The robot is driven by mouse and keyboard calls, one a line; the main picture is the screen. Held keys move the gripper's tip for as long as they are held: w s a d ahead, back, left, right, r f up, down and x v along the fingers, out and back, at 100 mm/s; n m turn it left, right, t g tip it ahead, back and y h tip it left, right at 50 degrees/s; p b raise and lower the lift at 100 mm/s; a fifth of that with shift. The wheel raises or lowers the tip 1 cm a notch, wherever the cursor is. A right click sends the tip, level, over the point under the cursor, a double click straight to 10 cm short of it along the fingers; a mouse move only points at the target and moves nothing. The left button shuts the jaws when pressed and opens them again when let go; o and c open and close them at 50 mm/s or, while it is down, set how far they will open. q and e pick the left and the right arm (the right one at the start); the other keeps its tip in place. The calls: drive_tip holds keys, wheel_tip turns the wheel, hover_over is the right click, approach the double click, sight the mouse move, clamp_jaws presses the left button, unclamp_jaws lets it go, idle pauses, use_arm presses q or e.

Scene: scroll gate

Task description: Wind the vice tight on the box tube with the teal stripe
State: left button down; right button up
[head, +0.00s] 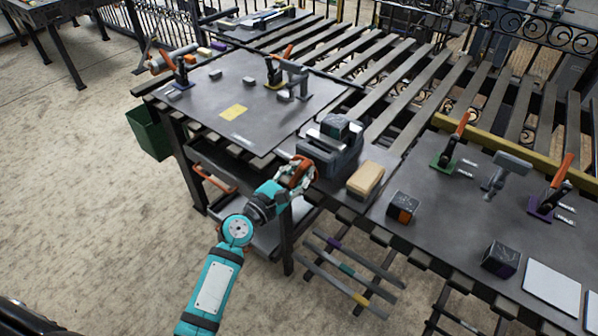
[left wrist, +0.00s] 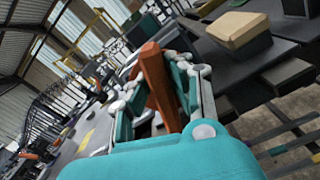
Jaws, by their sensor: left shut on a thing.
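The grey vice (head: 330,155) stands at the table's front edge. A dark box tube (head: 342,126) with a greenish-teal tint sits upright at its jaws; whether the jaws press on it I cannot tell. My left gripper (head: 301,174) is at the vice's front, shut on an orange handle. In the left wrist view the orange handle (left wrist: 156,85) stands between the teal-padded fingers of my left gripper (left wrist: 160,95). The handle's joint with the vice is hidden. My right gripper is not in view.
A tan-topped block (head: 366,179) is right of the vice. Box tubes with orange (head: 402,207) and purple (head: 500,259) marks stand farther right. Upright clamps (head: 451,143) stand behind them. Striped bars (head: 345,269) lie below the table edge. Open floor is at left.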

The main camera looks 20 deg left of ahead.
sight(300, 180)
use_arm(q)
drive_tip(key=m, duration=0.3)
drive_tip(key=shift+s+d+f+m+b, duration=0.1)
drive_tip(key=shift+d+f+m+b, duration=0.1)
drive_tip(key=shift+m+b, duration=0.2)
drive_tip(key=m, duration=0.3)
drive_tip(key=shift+d+f+m, duration=0.15)
drive_tip(key=shift+f+m, duration=0.05)
drive_tip(key=shift+m, duration=0.1)
drive_tip(key=m, duration=0.3)
drive_tip(key=shift+d+f+m+b, duration=0.1)
drive_tip(key=shift+f+m+b, duration=0.15)
drive_tip(key=shift+m+b, duration=0.15)
drive_tip(key=shift+a+f+m+p, duration=0.15)
drive_tip(key=shift+f+m+p, duration=0.25)
drive_tip(key=shift+m, duration=2.6)
drive_tip(key=shift+a+f+m+p, duration=0.2)
drive_tip(key=shift+f+m+p, duration=0.2)
drive_tip(key=shift+m, duration=2.6)
drive_tip(key=shift+a+f+m+p, duration=0.15)
drive_tip(key=shift+f+m+p, duration=0.25)
drive_tip(key=shift+m, duration=2.6)
